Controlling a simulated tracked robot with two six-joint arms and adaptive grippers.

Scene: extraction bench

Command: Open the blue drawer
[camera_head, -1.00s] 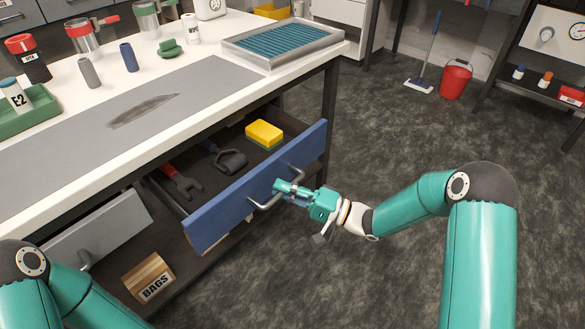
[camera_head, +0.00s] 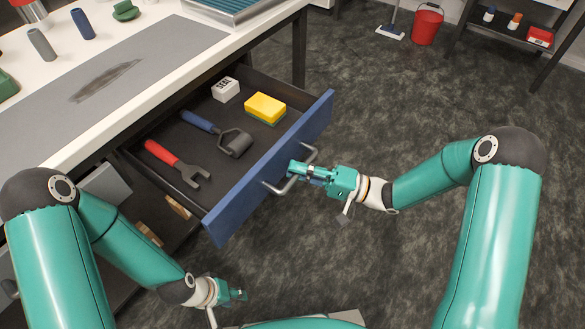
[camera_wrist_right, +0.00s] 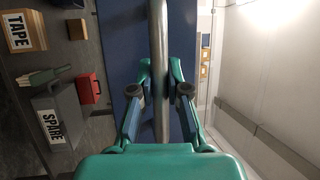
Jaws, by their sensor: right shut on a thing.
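The blue drawer (camera_head: 240,190) stands pulled out from under the bench, and its inside shows. Its blue front also shows in the right wrist view (camera_wrist_right: 118,62). My right gripper (camera_head: 299,170) is shut on the drawer's metal bar handle (camera_head: 268,188). In the right wrist view the handle (camera_wrist_right: 159,60) runs between the two fingers (camera_wrist_right: 159,108). My left gripper (camera_head: 238,295) hangs low in front of the bench, apart from the drawer; whether its fingers are open is too small to tell.
In the drawer lie a red-handled wrench tool (camera_head: 178,163), a blue-handled roller (camera_head: 218,133), a yellow sponge (camera_head: 265,108) and a white box marked SEAL (camera_head: 226,89). The worktop (camera_head: 130,90) overhangs the drawer. The floor (camera_head: 420,100) to the right is clear.

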